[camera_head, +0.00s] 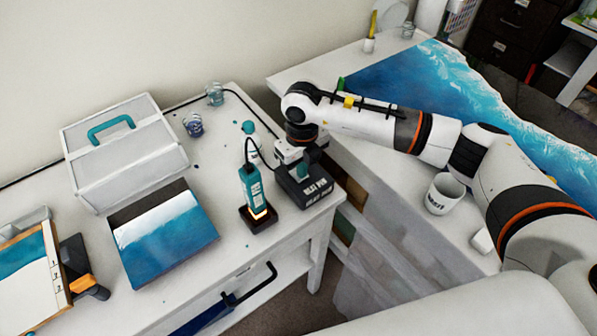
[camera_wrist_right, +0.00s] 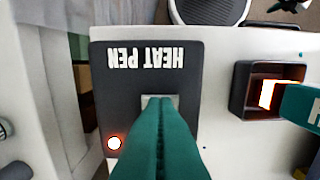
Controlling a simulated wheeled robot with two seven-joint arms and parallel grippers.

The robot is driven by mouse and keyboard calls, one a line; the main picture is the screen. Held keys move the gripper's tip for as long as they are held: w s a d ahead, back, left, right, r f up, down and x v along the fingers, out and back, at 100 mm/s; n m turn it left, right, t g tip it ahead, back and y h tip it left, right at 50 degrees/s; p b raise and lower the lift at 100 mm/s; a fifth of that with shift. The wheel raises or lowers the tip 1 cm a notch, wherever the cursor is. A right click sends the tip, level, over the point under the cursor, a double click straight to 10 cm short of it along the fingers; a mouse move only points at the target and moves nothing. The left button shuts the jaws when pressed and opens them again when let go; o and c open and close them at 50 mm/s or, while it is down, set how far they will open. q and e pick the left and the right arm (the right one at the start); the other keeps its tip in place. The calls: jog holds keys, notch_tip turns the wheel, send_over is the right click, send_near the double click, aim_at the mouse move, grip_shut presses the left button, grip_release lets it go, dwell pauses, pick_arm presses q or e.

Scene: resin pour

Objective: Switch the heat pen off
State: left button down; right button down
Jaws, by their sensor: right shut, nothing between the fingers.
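The heat pen (camera_head: 253,184) is teal and stands upright in a dark holder (camera_head: 259,219), with an orange glow at its lower end. In the right wrist view its glowing end (camera_wrist_right: 267,95) shows at the right. A black box (camera_head: 312,197) lettered HEAT PEN stands beside it; in the wrist view the box (camera_wrist_right: 103,80) has a lit orange lamp (camera_wrist_right: 114,142) and a grey patch, perhaps the switch, mostly hidden by my fingers. My right gripper (camera_wrist_right: 165,99) is shut and empty, its teal fingers over the box. I cannot tell whether they touch it. My left gripper is not in view.
A blue-and-white panel (camera_head: 165,235) lies left of the pen, before a white case (camera_head: 122,150) with a teal handle. Small cups (camera_head: 194,125) stand behind. A white mug (camera_head: 444,194) stands below my right arm. A gap separates this table from the blue-topped one (camera_head: 400,80).

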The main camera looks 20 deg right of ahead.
jog(key=shift+f, duration=0.15)
jog(key=shift+r, duration=0.2)
jog(key=shift+r+p, duration=0.35)
jog(key=shift+r, duration=0.2)
jog(key=shift+r+p, duration=1.4)
jog(key=shift+r, duration=1.4)
